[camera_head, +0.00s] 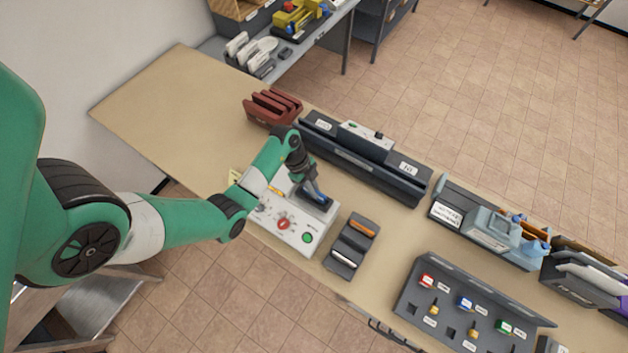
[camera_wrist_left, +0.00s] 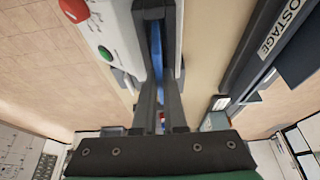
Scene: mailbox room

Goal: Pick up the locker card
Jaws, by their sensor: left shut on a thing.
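My left gripper (camera_head: 316,198) reaches down over the white control box (camera_head: 287,236), at its dark slot area. In the left wrist view its two dark fingers (camera_wrist_left: 157,22) are closed on a thin blue edge, the locker card (camera_wrist_left: 156,48), seen almost edge-on. Most of the card is hidden between the fingers, and I cannot tell whether it is still touching the box. The box's red button (camera_head: 283,224) and green button (camera_head: 307,238) lie beside the gripper. My right gripper is not in view.
A long dark postage unit (camera_head: 365,172) stands behind the box. A dark red rack (camera_head: 272,108) is at the back left. A grey two-slot tray (camera_head: 351,247) stands right of the box, and a key panel (camera_head: 470,306) farther right. The table's left end (camera_head: 170,100) is clear.

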